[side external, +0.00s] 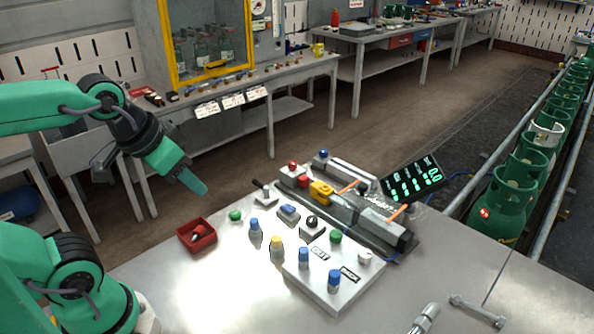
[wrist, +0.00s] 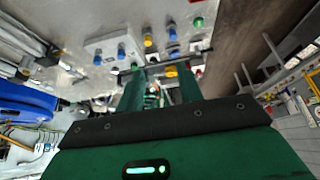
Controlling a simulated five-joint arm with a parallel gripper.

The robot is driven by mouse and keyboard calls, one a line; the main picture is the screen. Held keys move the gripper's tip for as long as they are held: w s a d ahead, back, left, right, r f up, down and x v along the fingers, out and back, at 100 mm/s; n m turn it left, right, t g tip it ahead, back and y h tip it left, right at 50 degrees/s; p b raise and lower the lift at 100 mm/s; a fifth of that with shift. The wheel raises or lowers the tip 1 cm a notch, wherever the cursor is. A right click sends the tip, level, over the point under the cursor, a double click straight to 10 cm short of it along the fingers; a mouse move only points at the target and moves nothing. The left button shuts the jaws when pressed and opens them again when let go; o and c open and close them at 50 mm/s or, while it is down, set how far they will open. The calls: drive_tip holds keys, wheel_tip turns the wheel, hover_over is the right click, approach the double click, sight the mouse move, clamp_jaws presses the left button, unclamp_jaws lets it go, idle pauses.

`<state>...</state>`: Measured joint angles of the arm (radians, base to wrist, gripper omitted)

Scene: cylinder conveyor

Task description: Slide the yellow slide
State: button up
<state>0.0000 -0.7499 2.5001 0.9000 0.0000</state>
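The yellow slide (side external: 320,191) is a small yellow block on the grey device (side external: 350,208) near the middle of the side external view. My gripper (side external: 195,184) hangs in the air at the left, above the table and well apart from the slide. In the wrist view my gripper (wrist: 161,88) shows two green fingers with a gap between them, and I see nothing gripped. A yellow part (wrist: 171,71), probably the slide, shows beyond the fingertips there, partly hidden.
A red tray (side external: 197,236), several blue, green and yellow knobs, and a black-handled lever (side external: 264,193) stand on the metal table. A display (side external: 412,181) with green digits stands behind the device.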

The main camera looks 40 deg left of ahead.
drive_tip(key=o, duration=0.4)
drive_tip(key=n+g, duration=0.5)
drive_tip(key=n, duration=1.3)
hover_over(316, 183)
drive_tip(key=f, duration=1.4)
drive_tip(key=shift+s+d+f, duration=0.15)
drive_tip(key=shift+s+f, duration=0.05)
drive_tip(key=shift+w+f+g, duration=0.25)
drive_tip(key=shift+f+g, duration=0.05)
drive_tip(key=shift+f, duration=0.25)
